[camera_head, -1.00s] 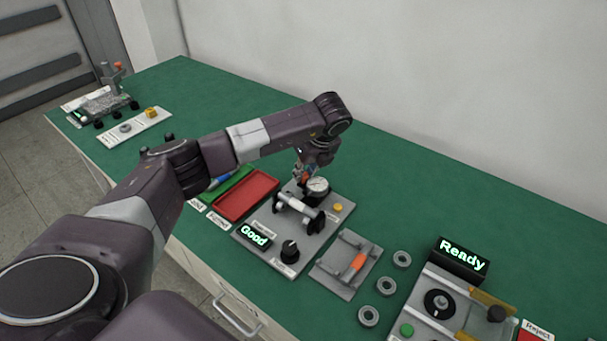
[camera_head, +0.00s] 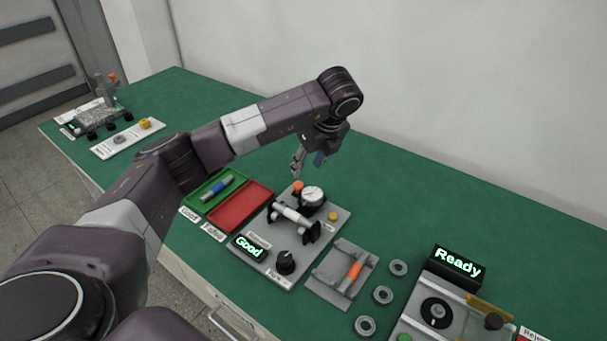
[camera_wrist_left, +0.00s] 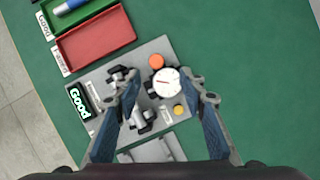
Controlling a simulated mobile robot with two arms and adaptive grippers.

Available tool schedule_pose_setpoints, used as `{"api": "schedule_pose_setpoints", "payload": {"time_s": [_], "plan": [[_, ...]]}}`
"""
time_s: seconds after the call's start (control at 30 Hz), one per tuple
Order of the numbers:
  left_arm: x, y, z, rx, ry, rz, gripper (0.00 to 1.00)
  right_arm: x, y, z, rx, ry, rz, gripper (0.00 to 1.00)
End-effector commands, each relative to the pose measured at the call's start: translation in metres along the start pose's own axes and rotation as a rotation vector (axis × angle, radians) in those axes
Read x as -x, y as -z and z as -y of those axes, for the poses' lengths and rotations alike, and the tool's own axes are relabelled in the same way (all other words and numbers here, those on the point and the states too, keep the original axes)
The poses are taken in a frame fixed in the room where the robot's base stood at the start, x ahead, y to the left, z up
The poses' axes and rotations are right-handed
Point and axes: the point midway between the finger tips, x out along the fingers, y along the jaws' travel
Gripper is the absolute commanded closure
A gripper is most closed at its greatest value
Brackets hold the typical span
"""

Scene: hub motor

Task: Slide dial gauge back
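The dial gauge (camera_head: 312,196) has a round white face and stands on a grey inspection plate (camera_head: 329,228), behind a white shaft (camera_head: 291,214) resting in black supports. An orange knob (camera_head: 297,186) is beside the gauge. In the left wrist view the gauge (camera_wrist_left: 167,83) and the orange knob (camera_wrist_left: 155,61) lie below the gripper, between and beyond the fingertips. My left gripper (camera_head: 308,160) hangs above and behind the gauge, apart from it. Its fingers are spread and empty (camera_wrist_left: 167,97). My right gripper is not in view.
A display (camera_head: 248,248) reads "Good", with a black dial (camera_head: 286,262) beside it. A red tray (camera_head: 240,207) and a green tray (camera_head: 205,192) holding a blue part are left. A holder (camera_head: 330,283) with an orange-banded part and several rings are right. Green table behind is clear.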

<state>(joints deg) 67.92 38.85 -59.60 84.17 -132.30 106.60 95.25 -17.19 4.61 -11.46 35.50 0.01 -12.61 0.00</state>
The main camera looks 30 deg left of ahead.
Motion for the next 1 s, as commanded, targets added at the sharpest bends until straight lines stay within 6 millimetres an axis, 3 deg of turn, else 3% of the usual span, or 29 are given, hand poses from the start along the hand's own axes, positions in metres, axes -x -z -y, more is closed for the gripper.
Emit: {"api": "schedule_pose_setpoints", "payload": {"time_s": [0.1, 0.23, 0.8, 1.0], "plan": [[0.019, 0.000, 0.001, 0.001, 0.002, 0.001, 0.62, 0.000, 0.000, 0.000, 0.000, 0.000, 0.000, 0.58], [0.029, 0.000, 0.001, 0.000, 0.000, 0.001, 0.62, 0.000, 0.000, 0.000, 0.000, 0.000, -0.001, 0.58], [0.032, 0.000, 0.001, 0.000, -0.001, 0.000, 0.62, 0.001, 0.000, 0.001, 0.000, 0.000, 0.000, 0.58], [0.057, -0.011, 0.001, 0.000, 0.000, 0.001, 0.62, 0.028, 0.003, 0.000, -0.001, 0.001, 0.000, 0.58]]}}
